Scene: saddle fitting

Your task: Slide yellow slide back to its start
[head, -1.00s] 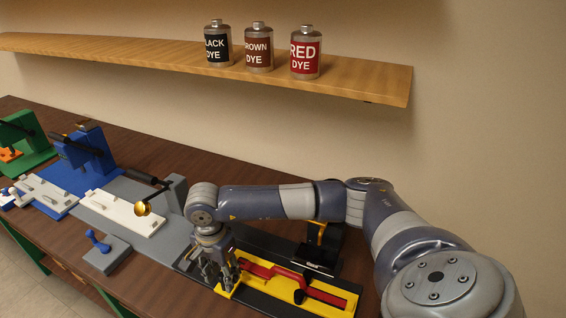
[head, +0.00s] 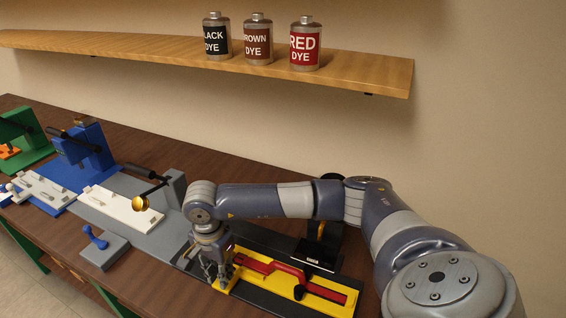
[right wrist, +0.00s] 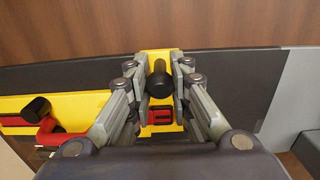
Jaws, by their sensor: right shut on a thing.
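The yellow slide (head: 312,287) lies on a black base on the workbench in the head view, with a red strap-like piece along it. In the right wrist view the slide's yellow plate (right wrist: 70,103) runs left, and a black knob (right wrist: 159,82) stands up at its end. My right gripper (head: 218,280) is at the left end of the slide. In the right wrist view its fingers (right wrist: 160,80) stand on both sides of the black knob and are shut on it. My left gripper is not in view.
Left of my right gripper is a grey fixture (head: 175,188) with a white plate (head: 120,204) and a gold-tipped lever. Blue (head: 85,165) and green (head: 25,138) fixtures stand farther left. Several dye cans line the wall shelf (head: 130,47). Bare wood lies behind the fixtures.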

